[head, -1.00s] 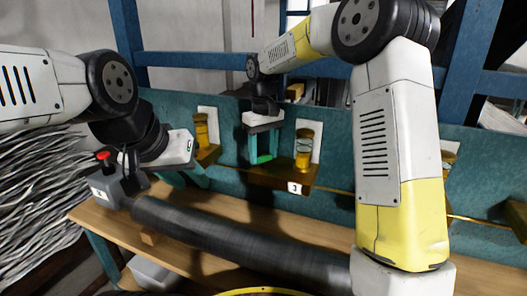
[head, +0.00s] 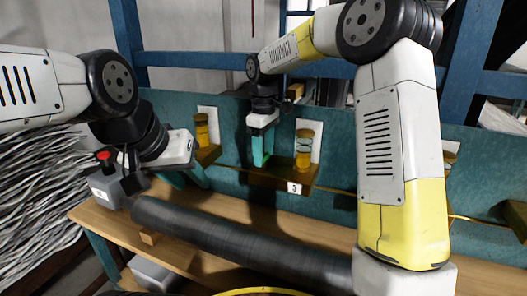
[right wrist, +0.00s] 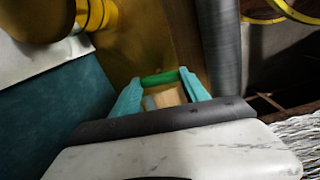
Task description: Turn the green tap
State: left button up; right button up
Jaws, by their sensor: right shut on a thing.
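The green tap handle (right wrist: 160,78) shows in the right wrist view as a short green bar spanning the gap between the teal fingers of my right gripper (right wrist: 161,75). The fingers are shut on its two ends. In the head view my right gripper (head: 262,161) points down beside the brown ledge and is seen nearly edge-on, so the handle is mostly hidden there. My left gripper (head: 198,178) is at the left, its teal fingers angled down to the right, away from the tap. Its finger gap is not clear.
Amber cylinders (head: 304,147) stand on brown ledges, one marked 3, along the teal panel (head: 230,182). A dark grey roll (head: 240,243) lies across the wooden table (head: 95,218). A grey box with a red button (head: 104,156) stands at the left.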

aim_at(264, 156)
dwell(0.3)
jog(key=o, duration=1.4)
notch_tip(264, 156, up, 7)
jog(key=shift+f, duration=0.1)
jog(key=shift+r, duration=0.55)
